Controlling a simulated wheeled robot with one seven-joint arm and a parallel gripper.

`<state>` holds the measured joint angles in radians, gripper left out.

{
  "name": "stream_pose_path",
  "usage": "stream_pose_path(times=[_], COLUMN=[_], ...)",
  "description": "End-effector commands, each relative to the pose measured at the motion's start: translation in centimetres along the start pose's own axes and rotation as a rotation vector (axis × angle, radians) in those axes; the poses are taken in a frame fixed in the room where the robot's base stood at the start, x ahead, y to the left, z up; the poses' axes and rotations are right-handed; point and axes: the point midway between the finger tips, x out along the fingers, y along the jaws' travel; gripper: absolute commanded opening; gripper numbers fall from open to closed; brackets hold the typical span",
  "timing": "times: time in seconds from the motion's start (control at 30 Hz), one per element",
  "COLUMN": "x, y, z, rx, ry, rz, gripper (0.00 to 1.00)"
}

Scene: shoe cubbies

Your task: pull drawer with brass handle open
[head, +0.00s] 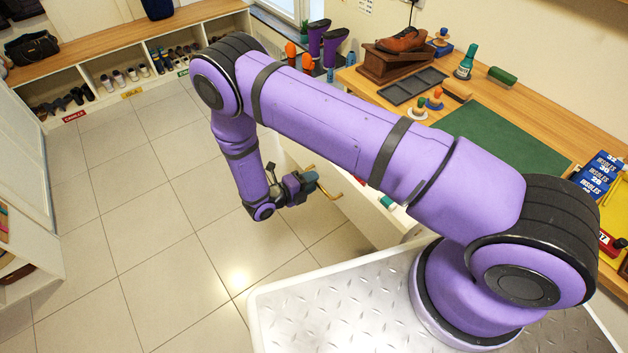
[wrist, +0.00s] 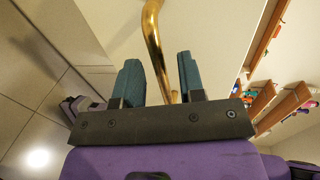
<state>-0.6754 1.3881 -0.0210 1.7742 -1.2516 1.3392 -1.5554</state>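The brass handle (head: 327,186) is a bent, shiny bar on the pale front of the workbench, partly hidden by my gripper in the head view. My gripper (head: 309,181) is at the handle, low beside the bench. In the wrist view, my gripper (wrist: 158,65) has its two teal fingers apart.
The workbench top (head: 545,115) holds a green mat (head: 500,140), a dark tray (head: 412,86) and a shoe on a wooden box (head: 390,66). A green item (head: 387,202) shows below the bench edge. The tiled floor (head: 150,220) left of my gripper is clear.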

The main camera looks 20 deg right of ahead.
Motion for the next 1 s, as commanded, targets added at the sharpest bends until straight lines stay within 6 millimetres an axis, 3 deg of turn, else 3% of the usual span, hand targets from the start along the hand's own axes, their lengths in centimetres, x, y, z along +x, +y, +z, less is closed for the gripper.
stream_pose_path(times=[0.3,0.5,1.0], x=[-6.0,-8.5,-9.2], y=[0.0,0.0,0.0], z=[0.0,0.0,0.0], rx=[0.001,0.0,-0.001], ry=[-0.002,0.0,0.001], rz=[0.001,0.0,0.001], gripper=[0.36,0.36,0.36])
